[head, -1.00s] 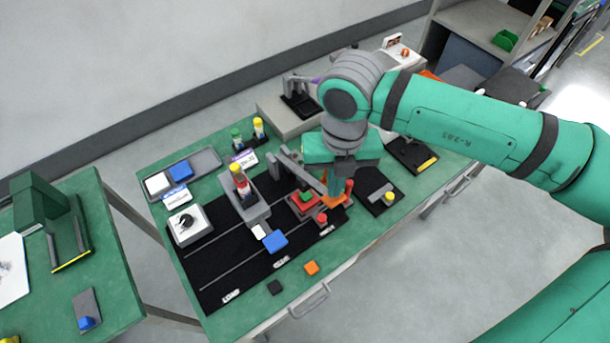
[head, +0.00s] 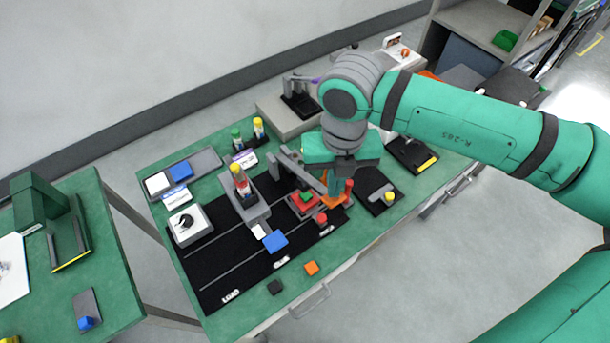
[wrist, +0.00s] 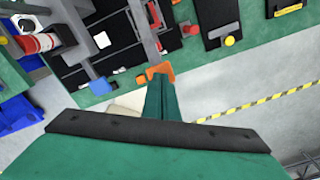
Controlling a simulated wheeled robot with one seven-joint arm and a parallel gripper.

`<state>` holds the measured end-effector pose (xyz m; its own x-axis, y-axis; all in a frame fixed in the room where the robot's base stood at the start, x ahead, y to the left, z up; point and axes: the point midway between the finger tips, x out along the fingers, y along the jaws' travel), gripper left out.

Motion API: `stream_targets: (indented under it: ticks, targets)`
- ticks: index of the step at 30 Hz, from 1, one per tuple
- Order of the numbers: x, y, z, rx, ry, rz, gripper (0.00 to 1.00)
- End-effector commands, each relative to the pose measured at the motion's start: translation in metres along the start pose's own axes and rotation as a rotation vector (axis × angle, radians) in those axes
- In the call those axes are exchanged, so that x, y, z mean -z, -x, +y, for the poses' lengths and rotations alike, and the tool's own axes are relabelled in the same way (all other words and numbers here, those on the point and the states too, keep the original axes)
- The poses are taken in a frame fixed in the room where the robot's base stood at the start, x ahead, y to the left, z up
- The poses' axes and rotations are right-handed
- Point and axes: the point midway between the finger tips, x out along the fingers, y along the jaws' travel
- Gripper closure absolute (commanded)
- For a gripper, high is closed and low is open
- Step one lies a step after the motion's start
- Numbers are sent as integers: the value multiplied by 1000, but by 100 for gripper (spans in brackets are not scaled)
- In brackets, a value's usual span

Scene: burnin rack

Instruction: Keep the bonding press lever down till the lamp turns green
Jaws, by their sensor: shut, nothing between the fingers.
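The press I take for the bonding press has a grey lever (head: 302,172) slanting down to the right over a red block with a green top (head: 304,200). My gripper (head: 336,188) is shut and points down at the lever's right end, with an orange piece (head: 338,202) at its fingertips. In the wrist view, my gripper (wrist: 160,92) is shut with nothing seen between the fingers, its tips at the orange piece (wrist: 154,73). Contact with the lever is hard to tell.
A blue block (head: 275,241) lies on the black mat (head: 215,270). An orange block (head: 312,268) and a dark block (head: 275,287) lie near the front edge. A dial box (head: 189,224) stands at the left. A dark plate with a yellow knob (head: 389,197) is right of my gripper.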

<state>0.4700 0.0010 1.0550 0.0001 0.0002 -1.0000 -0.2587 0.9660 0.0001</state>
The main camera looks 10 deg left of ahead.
Motion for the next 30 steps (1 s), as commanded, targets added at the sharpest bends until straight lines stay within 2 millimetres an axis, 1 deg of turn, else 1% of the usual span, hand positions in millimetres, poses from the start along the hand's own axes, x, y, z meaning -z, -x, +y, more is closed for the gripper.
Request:
stream_targets:
  ticks: [23, 30]
  targets:
    - [0, -13, 0, 0, 0, 0, 100]
    - [4, -22, -2, -1, 0, 1, 100]
